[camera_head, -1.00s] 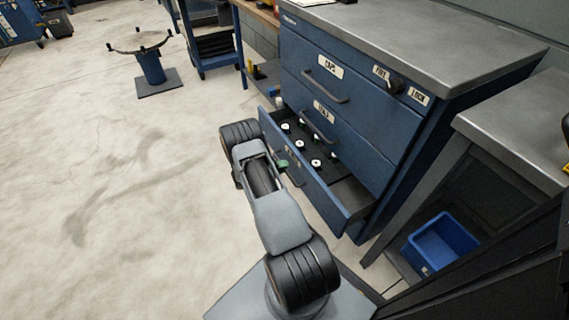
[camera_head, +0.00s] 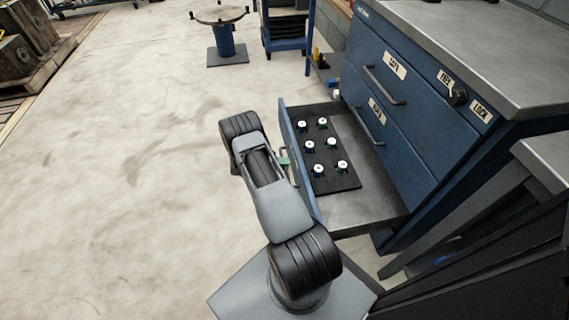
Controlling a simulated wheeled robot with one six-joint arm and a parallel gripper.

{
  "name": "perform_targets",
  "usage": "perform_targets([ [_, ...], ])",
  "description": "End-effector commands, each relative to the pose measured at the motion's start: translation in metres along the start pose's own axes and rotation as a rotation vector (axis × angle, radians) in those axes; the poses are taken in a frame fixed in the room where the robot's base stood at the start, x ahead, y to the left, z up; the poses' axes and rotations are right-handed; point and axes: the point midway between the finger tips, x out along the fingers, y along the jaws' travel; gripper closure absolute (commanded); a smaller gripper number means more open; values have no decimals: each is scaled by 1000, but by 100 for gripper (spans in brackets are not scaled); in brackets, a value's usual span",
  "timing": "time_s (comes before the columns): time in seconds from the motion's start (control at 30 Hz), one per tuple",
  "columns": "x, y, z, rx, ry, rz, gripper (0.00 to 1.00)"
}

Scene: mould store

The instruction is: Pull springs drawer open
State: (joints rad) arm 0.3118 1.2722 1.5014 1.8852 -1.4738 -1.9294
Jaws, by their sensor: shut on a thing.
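The lowest drawer (camera_head: 352,216) of the blue cabinet (camera_head: 415,140) stands well open. Its front's label cannot be read from here. Inside, several small white-topped pieces with blue or green lower parts stand in a dark insert (camera_head: 338,181). My gripper (camera_head: 285,161) is at the outer face of the drawer front, shut on the drawer handle (camera_head: 285,151). My own arm hides most of the gripper and much of the handle.
Two upper drawers with handles (camera_head: 383,86) are shut. A knob (camera_head: 457,97) sits between labels FREE and LOCK. A grey bench (camera_head: 548,155) stands close at right. A round-topped stand (camera_head: 224,38) is far off.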

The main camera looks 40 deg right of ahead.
Motion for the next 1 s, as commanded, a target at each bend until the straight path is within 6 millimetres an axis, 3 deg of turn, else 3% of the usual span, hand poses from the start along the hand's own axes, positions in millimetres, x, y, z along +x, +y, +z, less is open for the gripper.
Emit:
perform_targets([
  [0.33, -1, 0, 0, 1, -1, -1, 100],
  [0.37, -1, 0, 0, 1, -1, -1, 84],
  [0.6, -2, 0, 0, 0, 1, -1, 62],
  [0.87, -3, 0, 0, 0, 2, 0, 62],
  [1.0, -15, 1, -1, 1, 3, 0, 62],
])
